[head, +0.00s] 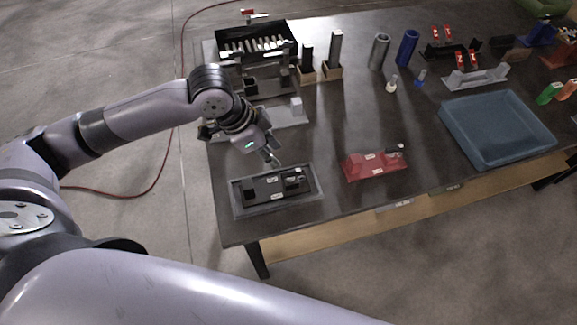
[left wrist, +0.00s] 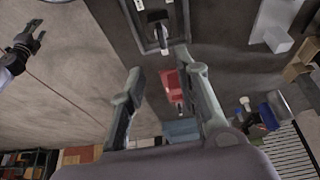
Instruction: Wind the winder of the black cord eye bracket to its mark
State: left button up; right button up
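The black cord eye bracket (head: 266,188) lies in a shallow grey tray (head: 238,206) at the front left of the table. A small raised fitting with pale parts (head: 294,178) stands at its right end; the winder and its mark are too small to tell apart. In the left wrist view the black bracket (left wrist: 155,16) is at the top edge, partly cut off. My left gripper (head: 272,160) hangs just above and behind the bracket, apart from it. In the left wrist view my left gripper (left wrist: 160,64) is open and empty. My right gripper (left wrist: 27,42) shows small at upper left there, fingers spread.
A red bracket (head: 368,166) stands right of the tray. A blue bin (head: 480,148) lies farther right. Behind are a black rack (head: 285,58), upright blocks, a grey cylinder (head: 379,52) and a blue cylinder (head: 407,48). Bare table lies between tray and red bracket.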

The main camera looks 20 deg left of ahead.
aim_at(290, 172)
pick_arm(q)
jog(key=p+x, duration=0.1)
jog(key=x, duration=0.9)
jog(key=shift+w+a, duration=0.1)
jog(key=shift+w, duration=0.05)
jog(key=shift+w+f, duration=0.15)
jog(key=shift+f, duration=0.3)
grip_shut()
pick_arm(e)
jog(key=shift+w+a+r, duration=0.1)
jog(key=shift+w+r, duration=0.35)
jog(key=shift+w, duration=0.25)
jog(key=shift+w+r, duration=0.4)
jog(key=shift+w, duration=0.25)
